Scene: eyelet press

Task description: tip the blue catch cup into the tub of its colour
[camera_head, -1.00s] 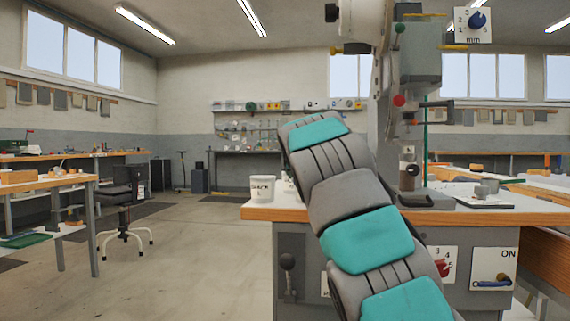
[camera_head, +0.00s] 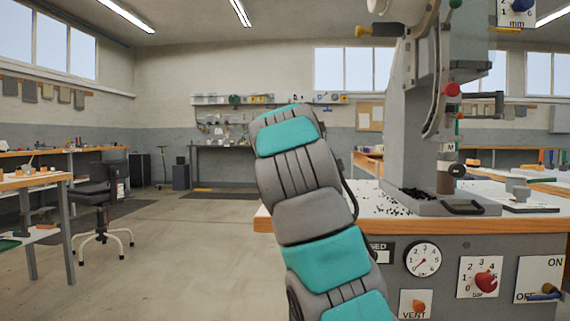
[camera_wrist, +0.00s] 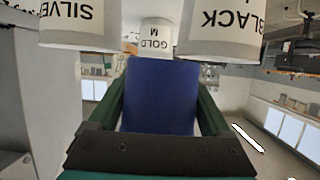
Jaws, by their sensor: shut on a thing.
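The blue catch cup (camera_wrist: 162,108) fills the middle of the wrist view. My gripper (camera_wrist: 162,88) is shut on it, with a dark green finger on each side. What is in the cup cannot be seen. Three white tubs with upside-down labels show past the cup in the wrist view: the SILVER tub (camera_wrist: 80,36) at left, the GOLD M tub (camera_wrist: 156,42) farther back in the middle, and the BLACK tub (camera_wrist: 222,34) at right. In the head view my arm hides the gripper, cup and tubs.
The grey press (camera_head: 412,125) stands on a wood-edged bench (camera_head: 530,226), with small black pieces (camera_head: 395,202) scattered at its base. The bench front carries a gauge (camera_head: 423,259) and controls. A stool (camera_head: 100,205) stands at left. The floor between is clear.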

